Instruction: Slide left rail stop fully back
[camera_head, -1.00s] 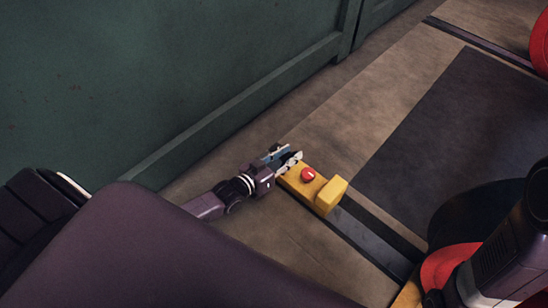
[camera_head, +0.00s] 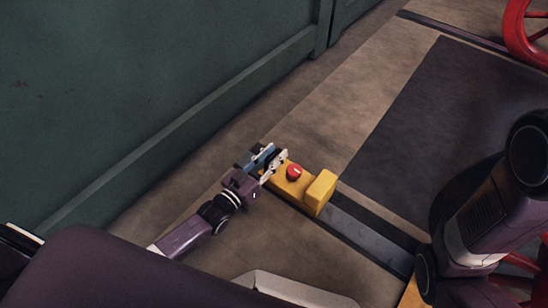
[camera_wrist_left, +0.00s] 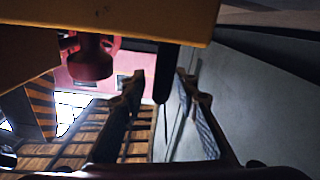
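The left rail stop is a yellow block (camera_head: 321,191) with a red knob (camera_head: 294,171) on a flat yellow body. It sits at the near-left end of a dark floor rail (camera_head: 365,235). My left gripper (camera_head: 268,163) is at the end of the body away from the raised block, beside the knob. In the left wrist view its two fingers (camera_wrist_left: 160,95) are apart with a gap between them. The stop's yellow underside (camera_wrist_left: 120,18) and red knob (camera_wrist_left: 90,58) fill the top there. Contact with the stop is unclear. My right gripper is out of view; only that arm shows.
A green wall (camera_head: 130,90) runs along the left. A dark floor panel (camera_head: 440,110) lies beyond the stop. A red wheel (camera_head: 515,30) stands at the upper right. Brown floor between wall and rail is clear.

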